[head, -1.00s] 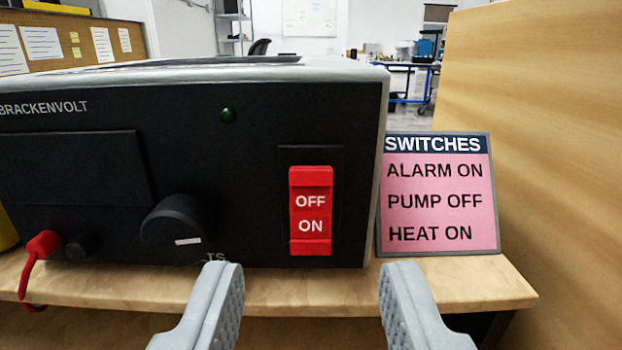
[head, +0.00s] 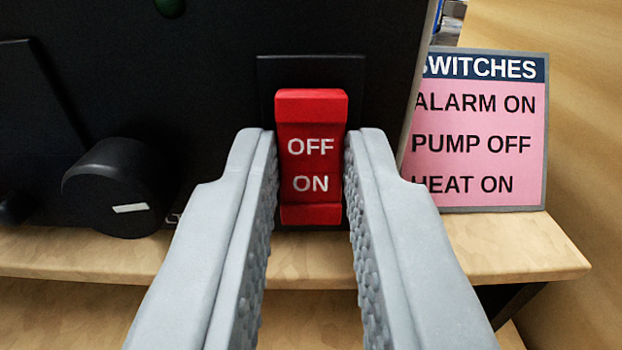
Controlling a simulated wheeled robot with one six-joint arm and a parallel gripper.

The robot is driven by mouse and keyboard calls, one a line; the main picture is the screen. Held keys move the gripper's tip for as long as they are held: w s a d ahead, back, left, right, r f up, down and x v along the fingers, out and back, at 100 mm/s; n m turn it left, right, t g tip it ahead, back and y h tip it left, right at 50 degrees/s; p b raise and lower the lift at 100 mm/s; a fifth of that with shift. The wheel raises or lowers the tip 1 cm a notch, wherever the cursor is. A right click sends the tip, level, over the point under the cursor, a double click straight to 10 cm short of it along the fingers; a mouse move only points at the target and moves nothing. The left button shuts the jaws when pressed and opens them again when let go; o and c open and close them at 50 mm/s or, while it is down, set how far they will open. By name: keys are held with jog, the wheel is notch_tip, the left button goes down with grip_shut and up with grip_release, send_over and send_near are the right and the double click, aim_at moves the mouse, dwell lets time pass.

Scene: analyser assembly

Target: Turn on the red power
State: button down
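The red power switch (head: 311,162) is a rocker on the black front panel of the power unit (head: 210,60). It is marked OFF above and ON below. I cannot tell for sure which end is pressed in. My gripper (head: 310,145) is close in front of the panel, with one grey finger at each side of the switch. The fingers are apart, with the switch showing between them. I cannot tell whether they touch it.
A black knob (head: 120,187) is on the panel to the left. A pink switches sign (head: 480,150) stands at the right, reading alarm on, pump off, heat on. The wooden shelf (head: 510,250) runs below. A wooden wall (head: 580,130) closes the right side.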

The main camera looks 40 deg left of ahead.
jog(key=shift+f+t+y, duration=0.2)
jog(key=shift+t+y, duration=0.1)
jog(key=shift+t, duration=0.1)
jog(key=shift+f+t+y, duration=0.1)
jog(key=shift+t+y, duration=0.4)
jog(key=shift+t, duration=0.1)
jog(key=c, duration=1.3)
grip_release()
notch_tip(320, 180, up, 10)
